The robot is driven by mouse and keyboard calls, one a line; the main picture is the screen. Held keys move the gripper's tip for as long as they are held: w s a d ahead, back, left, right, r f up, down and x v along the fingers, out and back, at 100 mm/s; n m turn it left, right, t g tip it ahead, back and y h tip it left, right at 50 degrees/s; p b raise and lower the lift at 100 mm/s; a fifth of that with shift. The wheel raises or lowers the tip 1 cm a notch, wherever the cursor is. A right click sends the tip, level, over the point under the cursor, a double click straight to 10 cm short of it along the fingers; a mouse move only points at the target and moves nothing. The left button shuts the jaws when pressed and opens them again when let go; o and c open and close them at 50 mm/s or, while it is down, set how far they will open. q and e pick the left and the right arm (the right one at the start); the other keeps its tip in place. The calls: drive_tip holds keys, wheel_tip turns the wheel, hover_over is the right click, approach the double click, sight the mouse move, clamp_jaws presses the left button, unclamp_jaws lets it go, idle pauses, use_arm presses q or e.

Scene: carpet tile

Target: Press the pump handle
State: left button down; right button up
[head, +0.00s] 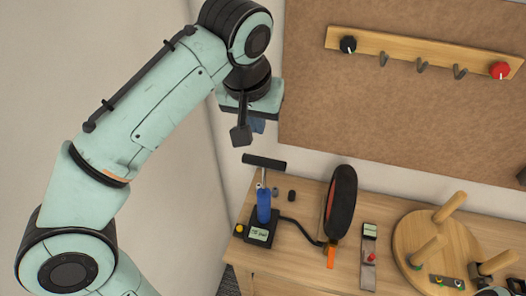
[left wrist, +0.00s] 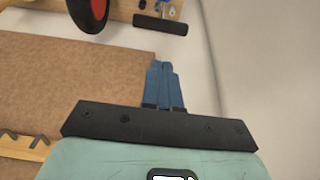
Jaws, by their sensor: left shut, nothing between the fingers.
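The pump stands on the wooden table in the head view, with a black T-shaped handle (head: 264,162) raised on a rod above a blue cylinder (head: 263,206) and a dark base with a small display (head: 259,234). The handle also shows at the top of the left wrist view (left wrist: 160,28). My left gripper (head: 258,126) is above and apart from the handle, partly hidden behind my wrist parts. Its blue fingers show together and empty in the left wrist view (left wrist: 164,77).
A black hose (head: 298,225) runs from the pump to an upright wheel with a black tire (head: 341,200). A small latch board (head: 369,245) and a round wooden stool piece with pegs (head: 409,234) stand to the right. A brown board (head: 400,110) with a hook rail (head: 400,50) is behind.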

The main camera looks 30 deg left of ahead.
use_arm(q)
drive_tip(key=b, duration=0.3)
hover_over(263, 189)
drive_tip(key=f, duration=1.1)
drive_tip(key=shift+s, duration=0.4)
drive_tip(key=shift+w+f, duration=0.1)
drive_tip(key=shift+f, duration=0.5)
use_arm(e)
drive_tip(key=shift+s+f, duration=1.95)
drive_tip(key=shift+s, duration=0.15)
use_arm(q)
drive_tip(key=shift+f, duration=0.1)
wheel_tip(263, 189, down, 13)
drive_tip(key=b, duration=0.7)
drive_tip(key=shift+d, duration=0.1)
use_arm(e)
drive_tip(key=s+f+g, duration=0.1)
drive_tip(key=s+f, duration=0.4)
drive_tip(key=f, duration=0.3)
drive_tip(key=shift+f, duration=0.4)
drive_tip(key=shift+w+r, duration=0.1)
